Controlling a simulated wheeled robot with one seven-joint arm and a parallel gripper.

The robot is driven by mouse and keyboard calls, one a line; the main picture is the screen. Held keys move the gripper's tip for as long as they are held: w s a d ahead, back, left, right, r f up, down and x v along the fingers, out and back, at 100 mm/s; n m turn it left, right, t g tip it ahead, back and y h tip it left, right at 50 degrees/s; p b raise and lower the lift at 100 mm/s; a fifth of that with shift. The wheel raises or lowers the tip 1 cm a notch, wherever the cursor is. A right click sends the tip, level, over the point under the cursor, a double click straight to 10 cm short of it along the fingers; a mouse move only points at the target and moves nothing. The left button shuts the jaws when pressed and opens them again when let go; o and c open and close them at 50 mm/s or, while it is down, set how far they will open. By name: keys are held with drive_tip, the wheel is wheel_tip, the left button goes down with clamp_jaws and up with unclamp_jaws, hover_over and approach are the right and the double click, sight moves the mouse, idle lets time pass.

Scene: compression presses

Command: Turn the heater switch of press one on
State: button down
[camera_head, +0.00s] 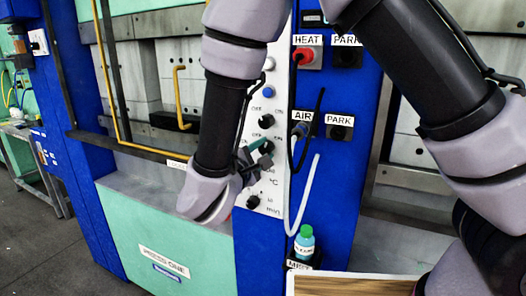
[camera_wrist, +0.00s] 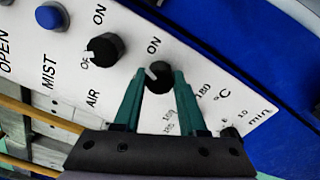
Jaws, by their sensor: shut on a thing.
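The control panel of press one (camera_head: 268,190) is white with black knobs. My gripper (camera_wrist: 159,80) has its green fingertips on either side of a black knob (camera_wrist: 158,84) and is shut on it. The knob's white mark points to the upper left, with "ON" printed just above. The word naming this knob is hidden; it sits between the AIR knob and the °C scale, so I take it as the heater switch. In the head view, my gripper (camera_head: 254,158) is at the middle of the panel, and it and my forearm partly cover the knobs there.
The AIR knob (camera_wrist: 104,48) is close beside the left finger, its mark towards OFF. Beyond it is a blue button (camera_wrist: 51,16). The minutes dial (camera_wrist: 230,132) is right of the gripper. A red HEAT plug (camera_head: 305,58) and a green-capped bottle (camera_head: 305,240) are on the right.

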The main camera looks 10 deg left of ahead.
drive_tip(key=shift+m, duration=1)
drive_tip(key=shift+f, duration=0.1)
drive_tip(key=shift+c, duration=2.3)
unclamp_jaws()
drive_tip(key=shift+s, duration=0.1)
drive_tip(key=v, duration=1)
drive_tip(key=shift+s+a, duration=0.2)
drive_tip(key=shift+s, duration=0.15)
